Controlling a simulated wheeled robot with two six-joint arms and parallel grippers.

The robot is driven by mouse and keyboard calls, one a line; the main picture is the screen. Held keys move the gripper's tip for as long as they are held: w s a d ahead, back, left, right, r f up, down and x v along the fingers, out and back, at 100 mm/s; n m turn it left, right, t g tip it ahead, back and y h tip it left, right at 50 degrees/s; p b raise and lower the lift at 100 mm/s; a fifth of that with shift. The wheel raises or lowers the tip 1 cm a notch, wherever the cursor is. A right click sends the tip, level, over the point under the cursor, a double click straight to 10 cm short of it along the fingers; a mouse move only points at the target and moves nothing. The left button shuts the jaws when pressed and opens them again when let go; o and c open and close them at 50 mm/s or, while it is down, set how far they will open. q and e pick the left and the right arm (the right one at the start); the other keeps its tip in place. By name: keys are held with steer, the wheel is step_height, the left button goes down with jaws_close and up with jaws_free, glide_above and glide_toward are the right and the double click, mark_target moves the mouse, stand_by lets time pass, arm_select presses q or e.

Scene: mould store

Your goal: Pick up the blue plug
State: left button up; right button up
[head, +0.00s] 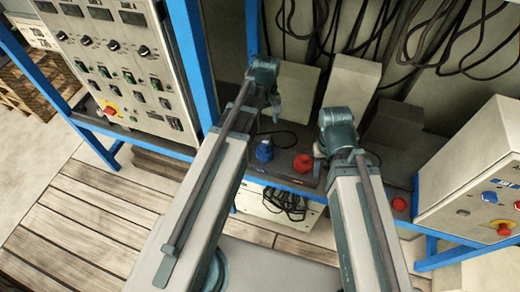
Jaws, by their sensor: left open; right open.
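The blue plug (264,151) lies on the dark shelf between the two arms, close to the right side of my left forearm. A short black cable runs from behind it to the right. My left gripper (276,116) is above and behind the plug in the picture, apart from it and empty. My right gripper (318,166) is to the right of the plug, beside a red plug-like piece (303,164). It is open, and its fingers are small and partly hidden by my own arm.
Grey blocks (296,92) stand at the back of the shelf. Black cables (440,35) hang above. A blue frame post (190,60) and control panel (125,65) are left; a grey control box (475,175) is right. Another red piece (399,203) lies right of my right arm.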

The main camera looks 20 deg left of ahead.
mark_target(265, 142)
arm_select(q)
step_height(265, 142, down, 9)
steer(key=b, duration=0.8)
steer(key=shift+r+b, duration=0.1)
steer(key=shift+b, duration=0.25)
steer(key=shift+r, duration=0.1)
steer(key=f+b, duration=0.5)
steer(key=shift+w+f, duration=0.2)
steer(key=shift+w, duration=0.05)
steer(key=shift+r, duration=0.1)
jaws_close()
